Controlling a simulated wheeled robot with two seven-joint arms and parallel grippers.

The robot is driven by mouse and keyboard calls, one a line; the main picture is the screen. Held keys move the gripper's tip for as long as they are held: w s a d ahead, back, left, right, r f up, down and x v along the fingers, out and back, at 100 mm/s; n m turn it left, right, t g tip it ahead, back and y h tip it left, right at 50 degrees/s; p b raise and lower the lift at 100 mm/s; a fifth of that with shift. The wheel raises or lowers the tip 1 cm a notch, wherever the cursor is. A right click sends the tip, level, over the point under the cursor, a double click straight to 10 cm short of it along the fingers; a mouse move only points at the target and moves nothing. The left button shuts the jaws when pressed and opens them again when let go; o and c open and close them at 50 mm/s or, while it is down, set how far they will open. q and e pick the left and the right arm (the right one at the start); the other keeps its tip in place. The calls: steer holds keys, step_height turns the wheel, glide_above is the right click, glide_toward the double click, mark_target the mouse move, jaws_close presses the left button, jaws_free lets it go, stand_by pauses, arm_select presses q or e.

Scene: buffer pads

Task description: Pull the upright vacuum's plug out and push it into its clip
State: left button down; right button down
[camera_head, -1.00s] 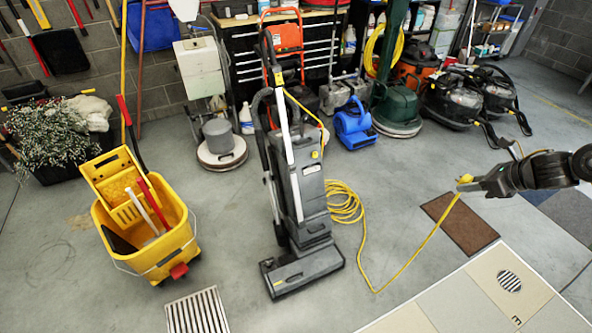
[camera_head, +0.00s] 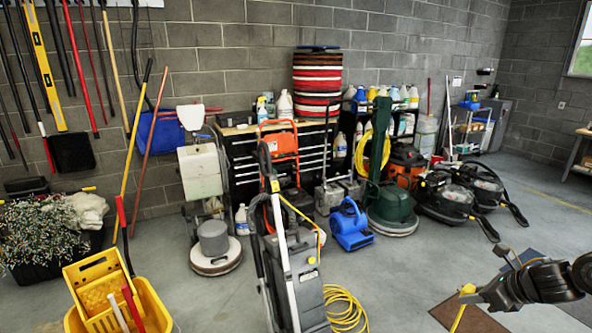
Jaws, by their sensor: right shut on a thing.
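The grey upright vacuum (camera_head: 301,285) stands in the lower middle, its base cut off by the bottom edge. Its yellow cord lies coiled (camera_head: 345,308) on the floor to its right. My right gripper (camera_head: 470,293) is at the lower right, shut on the yellow plug (camera_head: 467,289), and the cord hangs down from it. The plug is well to the right of the vacuum and apart from it. The plug's clip cannot be made out. My left gripper is not in view.
A yellow mop bucket (camera_head: 150,305) stands at lower left. Behind are a floor polisher (camera_head: 214,245), a blue blower (camera_head: 351,226), a green floor machine (camera_head: 391,209) and black vacuums (camera_head: 452,199). A brown mat (camera_head: 480,318) lies under the right gripper. Floor between vacuum and gripper is mostly clear.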

steer(key=s+a+r+n+g+y, duration=0.1)
steer(key=s+a, duration=0.4)
steer(key=a, duration=0.7)
steer(key=s+a+r+n+g+y, duration=0.1)
steer(key=s+a+r+n, duration=0.2)
steer(key=a, duration=0.9)
steer(key=s+n, duration=0.1)
steer(key=s, duration=0.2)
steer(key=shift+s+y, duration=0.25)
steer(key=shift+y, duration=0.05)
steer(key=shift+r, duration=0.15)
steer(key=shift+a, duration=0.1)
